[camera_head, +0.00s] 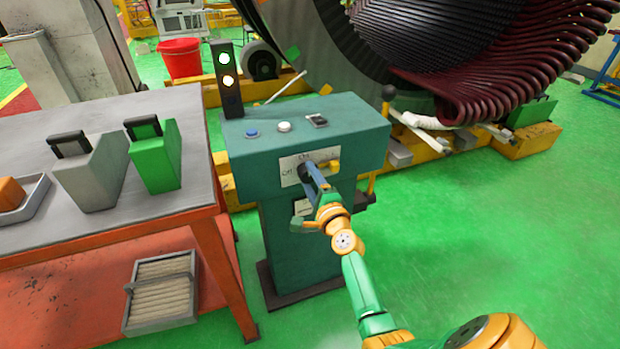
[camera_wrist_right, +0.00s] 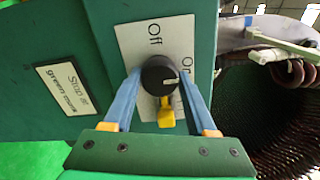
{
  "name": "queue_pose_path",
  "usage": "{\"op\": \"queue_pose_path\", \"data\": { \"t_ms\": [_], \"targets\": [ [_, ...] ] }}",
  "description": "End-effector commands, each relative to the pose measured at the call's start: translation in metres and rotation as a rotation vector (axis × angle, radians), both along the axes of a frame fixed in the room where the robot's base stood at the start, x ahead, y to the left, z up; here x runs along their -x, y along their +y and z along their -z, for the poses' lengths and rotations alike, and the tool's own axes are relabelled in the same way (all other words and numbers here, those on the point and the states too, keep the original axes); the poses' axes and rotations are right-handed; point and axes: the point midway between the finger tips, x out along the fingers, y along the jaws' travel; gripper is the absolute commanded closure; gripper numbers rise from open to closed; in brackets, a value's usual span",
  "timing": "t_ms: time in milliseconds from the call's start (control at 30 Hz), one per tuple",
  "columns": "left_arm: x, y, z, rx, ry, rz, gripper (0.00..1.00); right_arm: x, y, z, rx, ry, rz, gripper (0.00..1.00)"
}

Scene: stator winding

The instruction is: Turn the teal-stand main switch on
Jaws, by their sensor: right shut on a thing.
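The teal stand (camera_head: 340,125) stands in the middle of the head view. A white plate (camera_head: 290,180) on its front carries the black round main switch knob (camera_head: 304,170). In the right wrist view, the knob (camera_wrist_right: 157,72) sits between the blue fingers of my right gripper (camera_wrist_right: 161,82), which is shut on it. The knob's white mark points right, toward a partly hidden label that looks like "On"; "Off" is above the knob. A yellow part (camera_wrist_right: 166,113) sticks out below the knob. My right gripper (camera_head: 311,175) also shows at the plate in the head view. My left gripper is out of view.
A signal tower (camera_head: 226,85) with bright upper lamps stands at the back of the stand's top. Blue and white buttons (camera_head: 284,127) sit on top. A grey table (camera_head: 95,220) with grey and green holders is at left. The stator (camera_head: 510,60) is behind. Green floor at right is clear.

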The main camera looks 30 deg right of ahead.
Motion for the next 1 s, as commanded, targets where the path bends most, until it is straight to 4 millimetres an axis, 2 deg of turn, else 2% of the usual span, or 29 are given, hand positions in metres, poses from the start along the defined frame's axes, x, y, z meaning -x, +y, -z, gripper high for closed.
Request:
{"op": "queue_pose_path", "data": {
  "t_ms": [500,533,633,900,1000],
  "targets": [
    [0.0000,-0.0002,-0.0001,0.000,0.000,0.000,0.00,0.0002,0.0005,0.0013,-0.019,-0.002,-0.002,0.98],
    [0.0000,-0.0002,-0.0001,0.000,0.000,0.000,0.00,0.0002,0.0005,0.0013,-0.019,-0.002,-0.002,0.40],
    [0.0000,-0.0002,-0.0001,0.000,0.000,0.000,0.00,0.0001,0.0003,0.0012,-0.018,-0.002,-0.002,0.13],
    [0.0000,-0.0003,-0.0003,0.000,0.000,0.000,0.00,0.0004,0.0002,0.0005,-0.017,-0.003,0.000,0.13],
    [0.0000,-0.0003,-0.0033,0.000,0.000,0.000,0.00,0.0078,0.0020,-0.0002,-0.016,-0.002,0.000,0.13]
  ]
}}
